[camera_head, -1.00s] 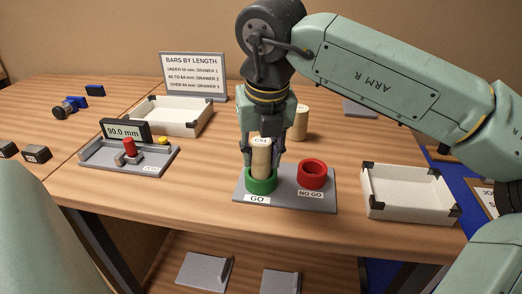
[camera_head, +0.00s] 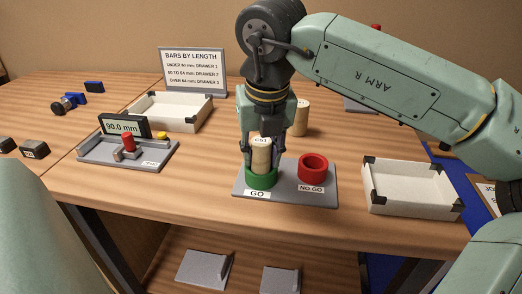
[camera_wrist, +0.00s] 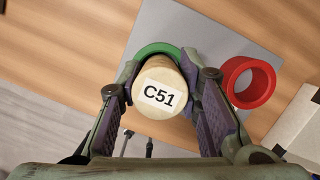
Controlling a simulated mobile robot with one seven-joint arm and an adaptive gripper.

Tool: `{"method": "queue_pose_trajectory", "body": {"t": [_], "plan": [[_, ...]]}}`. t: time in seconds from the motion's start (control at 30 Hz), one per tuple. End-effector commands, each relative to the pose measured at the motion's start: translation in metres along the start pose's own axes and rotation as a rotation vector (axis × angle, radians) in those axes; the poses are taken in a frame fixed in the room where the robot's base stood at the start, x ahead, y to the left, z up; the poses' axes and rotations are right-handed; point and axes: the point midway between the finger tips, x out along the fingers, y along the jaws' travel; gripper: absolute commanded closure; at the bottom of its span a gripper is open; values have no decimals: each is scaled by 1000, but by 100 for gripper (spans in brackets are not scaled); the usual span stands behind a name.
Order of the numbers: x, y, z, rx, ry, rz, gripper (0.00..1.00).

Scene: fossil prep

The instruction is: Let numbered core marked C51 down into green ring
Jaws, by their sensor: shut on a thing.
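The tan numbered core marked C51 (camera_head: 261,157) is upright between the fingers of my gripper (camera_head: 263,158). Its label also shows on its top end in the wrist view (camera_wrist: 158,94). My gripper is shut on it (camera_wrist: 162,100). The green ring (camera_head: 261,180) sits on a grey plate (camera_head: 318,200) above the GO label. The core's lower end is at the green ring's opening, with most of the core standing above the rim. In the wrist view the green ring (camera_wrist: 152,50) shows only as an arc behind the core. How deep the core sits is hidden.
A red ring (camera_head: 313,167) marked NO GO stands right of the green ring. A white tray (camera_head: 412,206) is to the right, another (camera_head: 170,112) at back left. A gauge reading 90.0 mm (camera_head: 123,126) stands left. Another tan core (camera_head: 300,118) stands behind my gripper.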

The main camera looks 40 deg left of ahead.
Motion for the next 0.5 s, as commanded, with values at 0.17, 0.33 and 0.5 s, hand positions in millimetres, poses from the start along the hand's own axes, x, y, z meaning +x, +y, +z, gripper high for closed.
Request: {"method": "queue_pose_trajectory", "body": {"t": [0.17,0.33,0.5], "plan": [[0,0,0,0,-1,0,100],[-2,0,1,0,-1,0,100],[-10,0,3,1,-1,0,100]]}}
